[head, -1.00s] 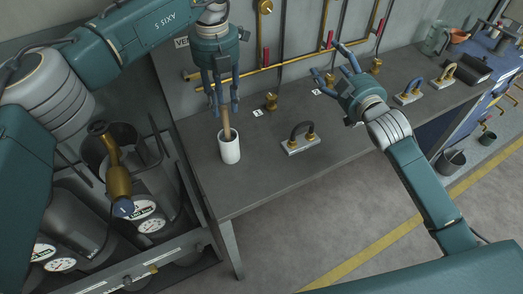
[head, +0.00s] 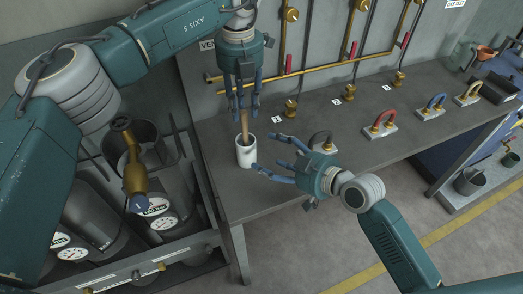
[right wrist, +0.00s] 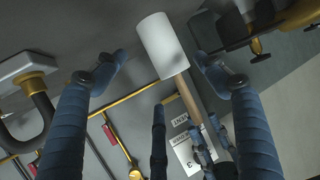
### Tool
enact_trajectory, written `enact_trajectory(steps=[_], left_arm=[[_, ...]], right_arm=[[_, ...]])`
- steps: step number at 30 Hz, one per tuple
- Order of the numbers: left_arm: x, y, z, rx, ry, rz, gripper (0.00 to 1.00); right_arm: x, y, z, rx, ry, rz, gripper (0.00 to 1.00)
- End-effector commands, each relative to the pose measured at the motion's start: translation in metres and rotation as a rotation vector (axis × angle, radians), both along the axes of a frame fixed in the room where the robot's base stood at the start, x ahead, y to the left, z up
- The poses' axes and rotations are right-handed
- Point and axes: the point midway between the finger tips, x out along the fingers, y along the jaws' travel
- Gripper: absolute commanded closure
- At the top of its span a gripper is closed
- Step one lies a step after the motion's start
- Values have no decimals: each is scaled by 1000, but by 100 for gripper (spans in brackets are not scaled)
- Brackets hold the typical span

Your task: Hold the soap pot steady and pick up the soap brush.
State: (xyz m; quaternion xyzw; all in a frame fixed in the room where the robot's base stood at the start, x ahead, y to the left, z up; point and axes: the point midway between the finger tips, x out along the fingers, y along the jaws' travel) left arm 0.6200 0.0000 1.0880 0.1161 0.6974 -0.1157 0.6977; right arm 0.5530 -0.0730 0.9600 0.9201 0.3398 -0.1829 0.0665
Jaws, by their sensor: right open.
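The soap pot (head: 246,158) is a white cylinder standing upright near the bench's left end. The soap brush (head: 244,124) stands in it, its wooden handle pointing up; its lower end is hidden inside. My left gripper (head: 243,115) is above the pot, its fingers pointing down around the handle, looking spread with space beside the wood. My right gripper (head: 264,152) is open just right of the pot, fingers pointing left towards it. In the right wrist view the pot (right wrist: 163,46) lies between the fingertips, with no clear contact, and the brush handle (right wrist: 188,98) extends beyond it.
A black-handled fixture (head: 321,140) stands behind my right gripper; red (head: 380,122), blue (head: 432,105) and yellow ones line the bench (head: 290,196). Brass pipes and valves (head: 291,108) run along the wall. Gas cylinders (head: 95,215) stand at left.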

Motion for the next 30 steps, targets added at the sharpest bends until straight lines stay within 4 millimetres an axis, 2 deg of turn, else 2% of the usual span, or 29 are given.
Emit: enact_trajectory(steps=[6, 13, 19, 27, 29, 30], left_arm=[[0, 0, 0, 0, 0, 0, 69], [0, 0, 0, 0, 0, 0, 69], [0, 0, 0, 0, 0, 0, 69], [0, 0, 0, 0, 0, 0, 69], [0, 0, 0, 0, 0, 0, 69], [0, 0, 0, 0, 0, 0, 69]], right_arm=[[30, 26, -15, 2, -1, 0, 29], [54, 45, -28, 0, 0, -1, 29], [62, 53, -33, -1, -1, -1, 29], [63, 53, -34, -2, -2, -1, 29], [63, 53, -34, -2, -2, -1, 39], [63, 53, -34, -3, -1, -1, 47]])
